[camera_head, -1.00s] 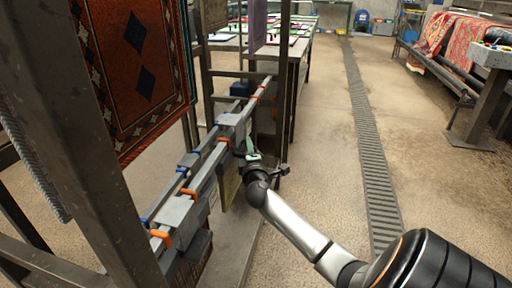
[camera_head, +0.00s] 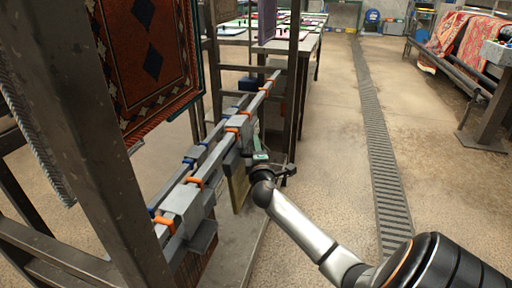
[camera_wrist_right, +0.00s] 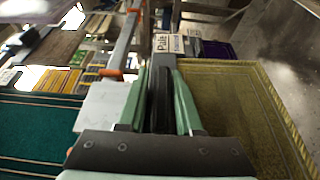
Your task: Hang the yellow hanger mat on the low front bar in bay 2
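The yellow hanger mat (camera_head: 238,187) hangs beside the low rack at the centre of the head view, next to the front bar. In the right wrist view the mat (camera_wrist_right: 235,105) fills the right side. My right gripper (camera_head: 259,156) is at the mat's top, on the aisle side of the bar. Its green fingers (camera_wrist_right: 160,105) close around a dark upright hanger part at the mat's left edge. The low front bar (camera_head: 212,160) carries orange markers; it also shows in the wrist view (camera_wrist_right: 123,45). Whether the hanger touches the bar cannot be told. My left gripper is out of view.
A rear bar with blue markers (camera_head: 188,162) runs parallel to the front bar. A dark post (camera_head: 293,85) stands just beyond my gripper. A patterned red rug (camera_head: 145,60) hangs at left. The aisle beside the floor drain (camera_head: 378,150) is clear.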

